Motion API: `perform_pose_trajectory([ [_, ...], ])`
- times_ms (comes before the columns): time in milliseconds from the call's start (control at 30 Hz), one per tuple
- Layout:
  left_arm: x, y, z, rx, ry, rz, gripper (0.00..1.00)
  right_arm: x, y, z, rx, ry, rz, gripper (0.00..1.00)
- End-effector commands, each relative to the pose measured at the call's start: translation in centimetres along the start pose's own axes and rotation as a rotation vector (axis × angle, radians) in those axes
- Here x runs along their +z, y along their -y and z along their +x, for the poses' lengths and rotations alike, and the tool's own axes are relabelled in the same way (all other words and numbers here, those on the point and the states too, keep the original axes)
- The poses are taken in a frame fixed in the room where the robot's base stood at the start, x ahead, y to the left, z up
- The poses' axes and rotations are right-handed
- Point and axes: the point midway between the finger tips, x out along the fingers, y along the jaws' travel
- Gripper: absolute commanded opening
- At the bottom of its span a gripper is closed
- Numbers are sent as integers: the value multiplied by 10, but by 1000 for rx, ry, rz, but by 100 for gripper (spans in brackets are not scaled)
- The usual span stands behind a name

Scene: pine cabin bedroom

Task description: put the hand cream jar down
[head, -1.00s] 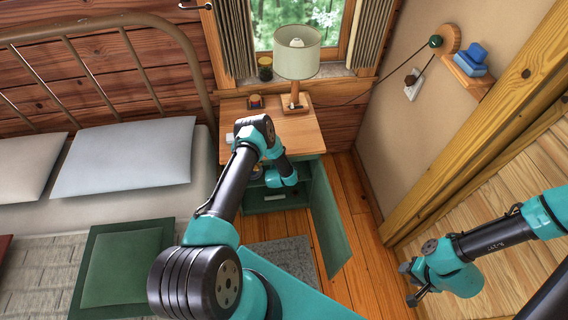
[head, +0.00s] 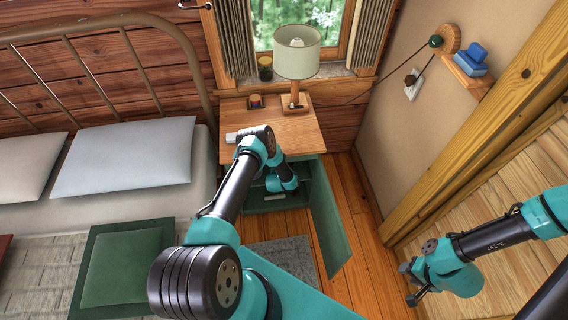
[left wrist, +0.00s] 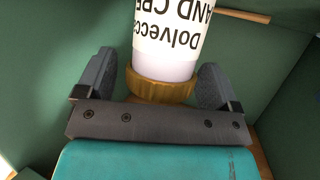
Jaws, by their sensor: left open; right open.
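The hand cream jar (left wrist: 172,28) is white with dark lettering and a gold lid (left wrist: 160,86). In the left wrist view its lid end lies between the two fingers of my left gripper (left wrist: 158,68). My right gripper (head: 408,284) is open and empty at the lower right, over the wooden floor.
The nightstand door (head: 330,220) hangs open to the right of my left arm. A lamp (head: 297,62), a small jar (head: 256,101) and a white box (head: 232,137) stand on top. The bed is at left.

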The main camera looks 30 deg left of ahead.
Motion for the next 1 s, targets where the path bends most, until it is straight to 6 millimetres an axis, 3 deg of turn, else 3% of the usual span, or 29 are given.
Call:
perform_pose_trajectory([
  [267, -2, 0, -1, 0, 0, 0, 87, 0, 0, 0, 0, 0, 0, 43],
  [467, -1, 0, -12, 1, 2, 0, 87, 0, 0, 0, 0, 0, 0, 43],
  [1000, -2, 0, -85, 0, 2, 0, 87, 0, 0, 0, 0, 0, 0, 43],
])
